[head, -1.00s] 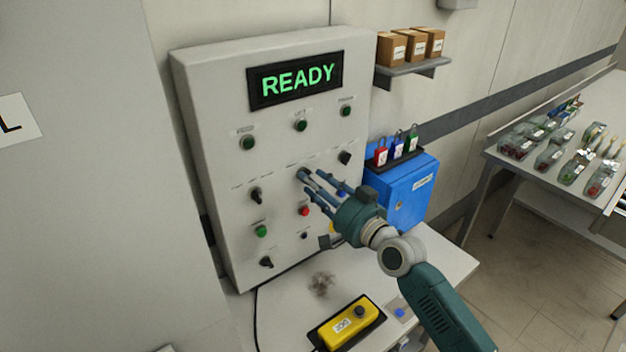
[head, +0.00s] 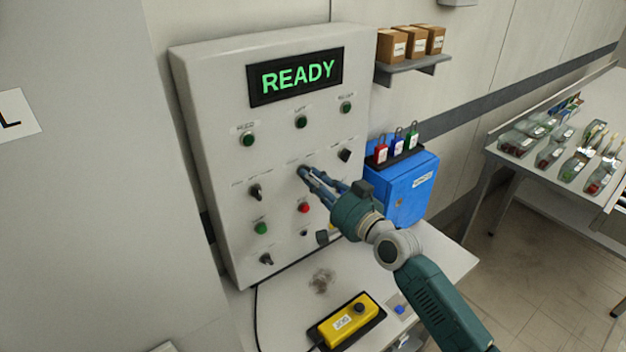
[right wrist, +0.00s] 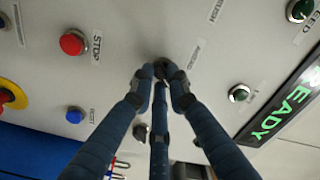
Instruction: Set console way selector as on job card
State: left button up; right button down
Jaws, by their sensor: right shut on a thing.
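The grey console (head: 215,90) stands against the wall, and its screen (head: 296,78) reads READY in green. Dark selector knobs sit on its face, one at the left (head: 256,192), one at the right (head: 345,155) and one at the lower left (head: 266,259). My right gripper (head: 306,174) reaches the middle of the panel and is shut on a small dark knob (right wrist: 163,66), mostly hidden by the fingers. Its label is too small to read surely. The job card cannot be made out. My left gripper is not in view.
A red button (head: 303,208) and green button (head: 260,228) sit below the gripper. A yellow pendant (head: 347,322) lies on the shelf below. A blue box (head: 408,190) with padlocks above stands right of the console. A table (head: 525,180) with packs stands further right.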

jog(key=shift+r+n+b, duration=0.15)
jog(key=shift+n+b, duration=0.55)
jog(key=shift+n, duration=3.6)
jog(key=shift+r+n+b, duration=0.1)
jog(key=shift+n+b, duration=0.55)
jog(key=shift+n, duration=3.65)
jog(key=c, duration=1.7)
grip_release()
jog(key=shift+d, duration=0.1)
